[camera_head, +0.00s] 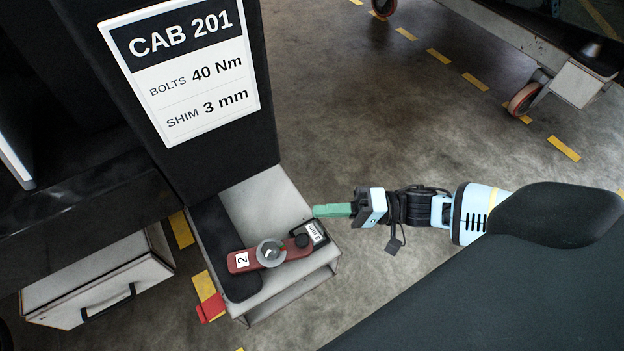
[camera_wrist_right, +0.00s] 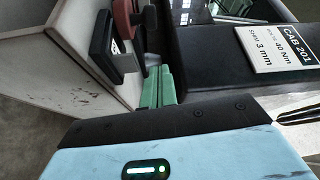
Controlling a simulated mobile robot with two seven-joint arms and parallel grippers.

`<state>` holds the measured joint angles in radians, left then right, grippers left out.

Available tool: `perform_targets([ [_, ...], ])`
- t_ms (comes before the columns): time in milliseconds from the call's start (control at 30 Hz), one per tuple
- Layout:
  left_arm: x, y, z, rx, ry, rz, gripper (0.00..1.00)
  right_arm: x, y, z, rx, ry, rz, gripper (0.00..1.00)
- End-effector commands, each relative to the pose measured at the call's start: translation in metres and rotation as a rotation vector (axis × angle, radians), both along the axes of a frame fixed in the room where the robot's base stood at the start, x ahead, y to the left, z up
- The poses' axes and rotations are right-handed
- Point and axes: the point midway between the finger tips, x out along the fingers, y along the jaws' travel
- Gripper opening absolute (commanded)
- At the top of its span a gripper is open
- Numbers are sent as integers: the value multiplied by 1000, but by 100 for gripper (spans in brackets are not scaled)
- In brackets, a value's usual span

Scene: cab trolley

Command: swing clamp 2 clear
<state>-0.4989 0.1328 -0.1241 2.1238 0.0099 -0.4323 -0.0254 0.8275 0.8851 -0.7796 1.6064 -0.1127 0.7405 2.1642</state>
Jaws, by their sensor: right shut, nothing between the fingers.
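Clamp 2 (camera_head: 258,257) is a red bar with a white "2" label at its left end and a round grey pivot near its middle. It lies across the light grey block, its right end at a dark piece labelled "1 mm" (camera_head: 314,232). In the right wrist view the red clamp (camera_wrist_right: 124,18) shows at the top, beside the dark piece (camera_wrist_right: 103,42). My right gripper (camera_head: 318,211) has green fingers, shut and empty, just right of and above the clamp's right end in the head view. The fingers (camera_wrist_right: 158,88) also show in the wrist view. My left gripper is not in view.
The dark cab post bears a "CAB 201" sign (camera_head: 184,66). A light grey block (camera_head: 262,205) stands at its foot, with a red tab (camera_head: 210,308) at its front left. A grey drawer box (camera_head: 97,281) is at left. Open floor lies behind; a wheeled trolley (camera_head: 540,50) stands upper right.

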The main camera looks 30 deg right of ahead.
Motion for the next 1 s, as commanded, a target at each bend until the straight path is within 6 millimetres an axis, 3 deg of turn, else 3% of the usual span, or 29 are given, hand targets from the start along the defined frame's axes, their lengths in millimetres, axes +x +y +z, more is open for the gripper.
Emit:
perform_targets([
  [200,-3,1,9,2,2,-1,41,-29,-31,-1,-1,0,0,0],
  [400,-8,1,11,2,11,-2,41,-43,-46,-2,-1,-2,0,0],
  [1000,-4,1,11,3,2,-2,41,-47,-49,-3,2,-3,0,0],
])
